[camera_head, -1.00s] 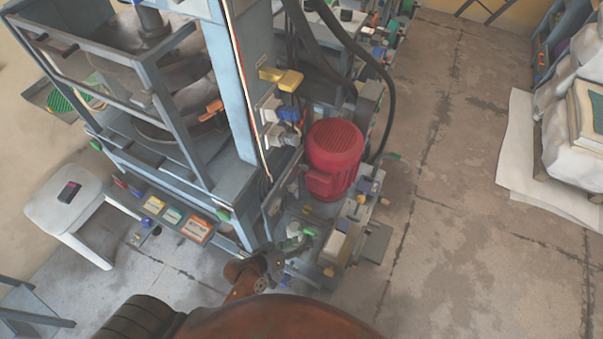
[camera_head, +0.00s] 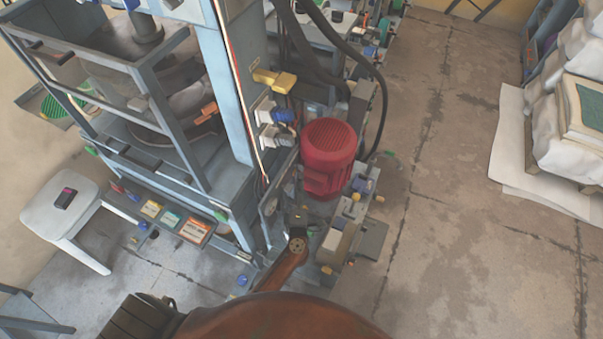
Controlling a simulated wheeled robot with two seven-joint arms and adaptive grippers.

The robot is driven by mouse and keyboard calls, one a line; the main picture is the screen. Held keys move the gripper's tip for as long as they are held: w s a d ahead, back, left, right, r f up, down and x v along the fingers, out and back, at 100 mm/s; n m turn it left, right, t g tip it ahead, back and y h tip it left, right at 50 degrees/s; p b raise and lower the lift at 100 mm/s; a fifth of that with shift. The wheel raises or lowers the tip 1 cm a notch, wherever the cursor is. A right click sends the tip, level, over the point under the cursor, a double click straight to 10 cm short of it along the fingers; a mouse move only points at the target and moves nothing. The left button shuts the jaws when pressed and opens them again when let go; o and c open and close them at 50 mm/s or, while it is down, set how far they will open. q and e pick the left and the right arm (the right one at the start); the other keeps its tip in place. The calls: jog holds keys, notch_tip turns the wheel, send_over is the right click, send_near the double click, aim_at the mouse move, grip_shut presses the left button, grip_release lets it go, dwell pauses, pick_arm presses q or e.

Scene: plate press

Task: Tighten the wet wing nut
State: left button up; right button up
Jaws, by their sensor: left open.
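I cannot make out the wing nut; small fittings sit low on the press, beside the red motor (camera_head: 330,145), and my left arm covers part of that spot. My left gripper (camera_head: 297,214) is open, just below the motor and left of the low machine block. It overlaps the fittings in the picture, and I cannot tell whether it touches any. Whether any part there is wet does not show. My right gripper is not in view.
The blue-grey press frame (camera_head: 222,95) rises at left, with yellow (camera_head: 275,80) and blue-white fittings on its post. Black hoses loop behind the motor. A white stool (camera_head: 62,205) stands left. Wrapped sacks (camera_head: 560,135) stand right. The concrete floor between is clear.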

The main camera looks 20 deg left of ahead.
aim_at(301, 169)
pick_arm(q)
jog(key=x, duration=0.4)
jog(key=shift+w+a+b, duration=0.15)
jog(key=shift+w+b, duration=0.2)
jog(key=shift+w, duration=0.05)
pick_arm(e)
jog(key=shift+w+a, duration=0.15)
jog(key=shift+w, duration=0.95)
pick_arm(q)
jog(key=c, duration=1.2)
